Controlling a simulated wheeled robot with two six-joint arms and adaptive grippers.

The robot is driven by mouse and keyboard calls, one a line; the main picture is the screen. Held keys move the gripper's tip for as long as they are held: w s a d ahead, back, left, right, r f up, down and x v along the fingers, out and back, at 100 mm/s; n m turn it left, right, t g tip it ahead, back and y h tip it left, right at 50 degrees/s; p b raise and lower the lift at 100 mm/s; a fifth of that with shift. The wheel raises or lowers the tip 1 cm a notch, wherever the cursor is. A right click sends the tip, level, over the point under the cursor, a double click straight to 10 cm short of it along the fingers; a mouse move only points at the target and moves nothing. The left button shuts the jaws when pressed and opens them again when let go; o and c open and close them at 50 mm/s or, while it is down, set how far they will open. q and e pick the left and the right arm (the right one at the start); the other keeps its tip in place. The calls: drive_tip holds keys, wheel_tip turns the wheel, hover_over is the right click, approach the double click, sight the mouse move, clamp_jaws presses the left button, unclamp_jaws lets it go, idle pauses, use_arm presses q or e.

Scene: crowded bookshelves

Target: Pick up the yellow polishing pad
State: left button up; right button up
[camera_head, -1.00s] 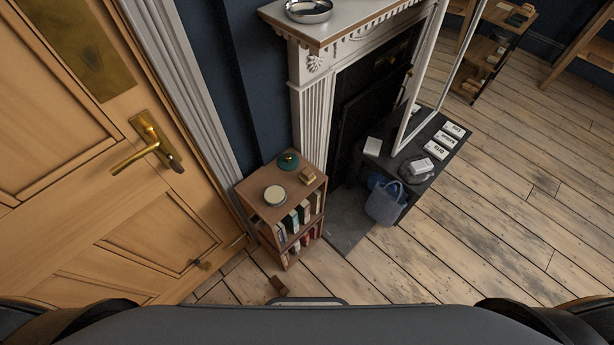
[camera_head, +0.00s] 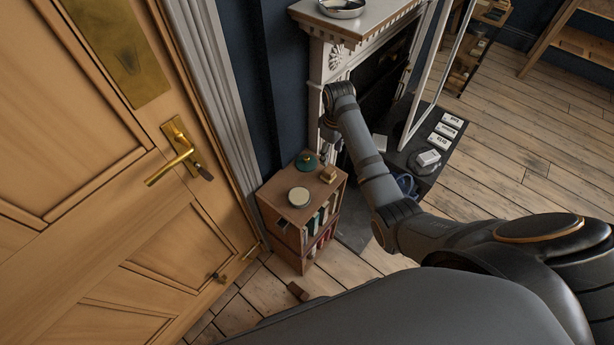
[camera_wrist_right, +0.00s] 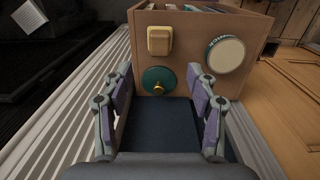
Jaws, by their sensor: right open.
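A small yellowish-tan square block (camera_head: 328,173) lies on top of the small wooden bookcase, at its back right edge; it looks most like the polishing pad. In the right wrist view the block (camera_wrist_right: 160,40) shows a pale raised face and lies beyond my fingertips, untouched. A pale round tin (camera_head: 298,196) and a green round lidded thing with a brass knob (camera_head: 306,160) share the top. My right gripper (camera_wrist_right: 160,78) is open and empty, its fingers pointing toward the bookcase top. In the head view the gripper (camera_head: 330,138) is small, just behind the bookcase. My left gripper is out of view.
The bookcase (camera_head: 283,199) holds several books. A wooden door (camera_head: 90,200) stands at left, a white fireplace (camera_head: 327,62) behind. A dark hearth bench (camera_head: 437,127) with white labelled blocks is at right. Bare floorboards (camera_head: 540,150) lie further right.

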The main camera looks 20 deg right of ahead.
drive_tip(key=shift+f, duration=0.1)
hover_over(329, 170)
wheel_tip(329, 170, down, 4)
drive_tip(key=shift+s+f, duration=0.1)
drive_tip(key=shift+f, duration=0.6)
wheel_tip(329, 170, down, 5)
drive_tip(key=shift+r, duration=0.15)
clamp_jaws()
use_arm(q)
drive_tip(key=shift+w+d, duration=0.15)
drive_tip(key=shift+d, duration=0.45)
use_arm(e)
drive_tip(key=shift+r, duration=0.15)
